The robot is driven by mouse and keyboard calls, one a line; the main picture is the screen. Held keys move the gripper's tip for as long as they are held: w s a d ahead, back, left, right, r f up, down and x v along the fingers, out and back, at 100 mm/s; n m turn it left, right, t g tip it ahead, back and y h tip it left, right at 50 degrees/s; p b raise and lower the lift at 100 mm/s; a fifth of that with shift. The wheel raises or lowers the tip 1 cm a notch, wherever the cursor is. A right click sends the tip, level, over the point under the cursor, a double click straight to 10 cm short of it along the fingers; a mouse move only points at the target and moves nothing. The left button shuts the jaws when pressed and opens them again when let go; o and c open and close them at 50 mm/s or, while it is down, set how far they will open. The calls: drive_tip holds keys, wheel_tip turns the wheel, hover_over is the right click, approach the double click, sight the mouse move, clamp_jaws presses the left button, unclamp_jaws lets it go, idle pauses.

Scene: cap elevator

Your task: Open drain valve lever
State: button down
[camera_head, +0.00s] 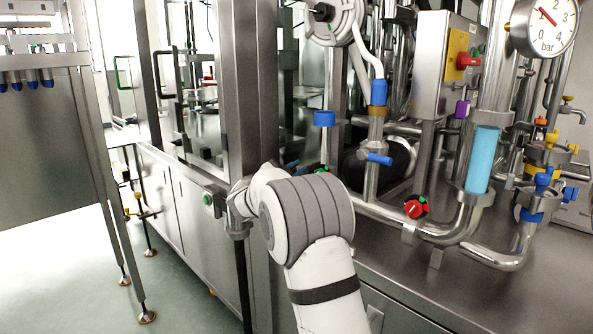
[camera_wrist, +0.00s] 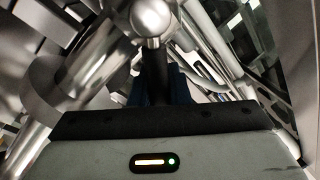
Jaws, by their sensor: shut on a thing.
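To the right, a blue-handled valve (camera_head: 378,159) sits on a vertical pipe, and a red knob (camera_head: 414,208) is on the low pipe. A pressure gauge (camera_head: 545,22) hangs at top right. A steel frame post (camera_head: 250,100) stands close to my arm.

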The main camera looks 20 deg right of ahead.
drive_tip(key=c, duration=1.4)
unclamp_jaws()
drive_tip(key=shift+w, duration=0.1)
drive_tip(key=shift+o, duration=0.2)
drive_tip(key=p+v, duration=0.1)
drive_tip(key=v, duration=0.6)
drive_tip(key=shift+a, duration=0.3)
drive_tip(key=shift+f, duration=0.1)
drive_tip(key=shift+c, duration=0.5)
